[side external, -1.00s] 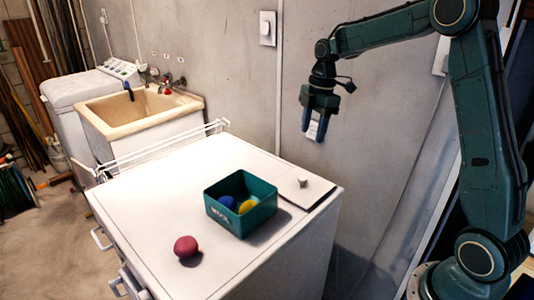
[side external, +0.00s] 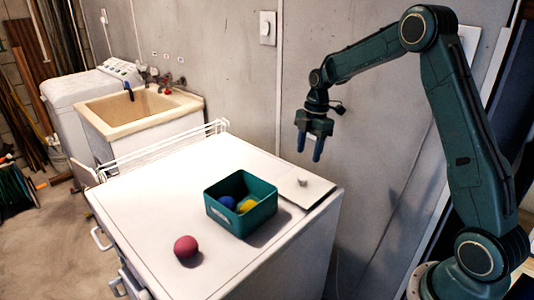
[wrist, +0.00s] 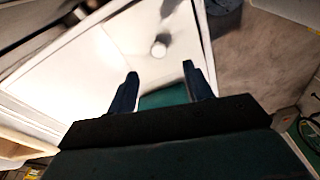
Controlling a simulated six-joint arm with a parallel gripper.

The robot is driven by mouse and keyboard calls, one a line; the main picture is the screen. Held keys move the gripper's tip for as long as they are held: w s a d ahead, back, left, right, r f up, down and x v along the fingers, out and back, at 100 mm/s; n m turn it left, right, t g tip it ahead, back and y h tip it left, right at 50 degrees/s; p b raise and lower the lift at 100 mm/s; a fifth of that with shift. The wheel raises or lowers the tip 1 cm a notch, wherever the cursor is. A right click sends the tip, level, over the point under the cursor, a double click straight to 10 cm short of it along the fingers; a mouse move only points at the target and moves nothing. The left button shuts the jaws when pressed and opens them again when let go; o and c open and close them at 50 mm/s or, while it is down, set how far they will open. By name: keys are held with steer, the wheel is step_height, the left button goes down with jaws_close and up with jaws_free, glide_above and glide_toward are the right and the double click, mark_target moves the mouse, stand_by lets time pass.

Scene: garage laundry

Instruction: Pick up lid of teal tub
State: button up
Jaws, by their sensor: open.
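The lid (side external: 312,192) is a flat, pale square with a small knob (side external: 303,182) on top. It lies on the white worktop, just right of the teal tub. The knob also shows in the wrist view (wrist: 159,48), beyond my fingertips. The teal tub (side external: 228,218) is open and holds a blue ball (side external: 227,202) and a yellow ball (side external: 247,206). Part of the tub (wrist: 165,97) shows between my fingers in the wrist view. My gripper (side external: 309,155) is open and empty, fingers pointing down, in the air above the lid. It touches nothing.
A dark pink ball (side external: 186,247) sits on the worktop (side external: 160,205), left of the tub. A white wire rack (side external: 165,150) runs along the worktop's back left edge. A sink (side external: 140,112) and a washing machine stand behind. The lid lies close to the worktop's right edge.

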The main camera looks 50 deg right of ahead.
mark_target(302, 178)
steer(key=shift+a+f, duration=0.2)
steer(key=shift+f, duration=1.6)
steer(key=shift+w+a+f, duration=0.1)
steer(key=shift+a+f, duration=0.05)
steer(key=shift+f, duration=0.7)
steer(key=shift+w+a+f, duration=0.1)
steer(key=shift+a+f, duration=0.05)
steer(key=shift+f, duration=0.7)
steer(key=shift+w+a+f, duration=0.1)
steer(key=shift+a+f, duration=0.05)
steer(key=shift+f, duration=0.7)
jaws_close()
steer(key=shift+r, duration=0.15)
step_height(302, 178, up, 20)
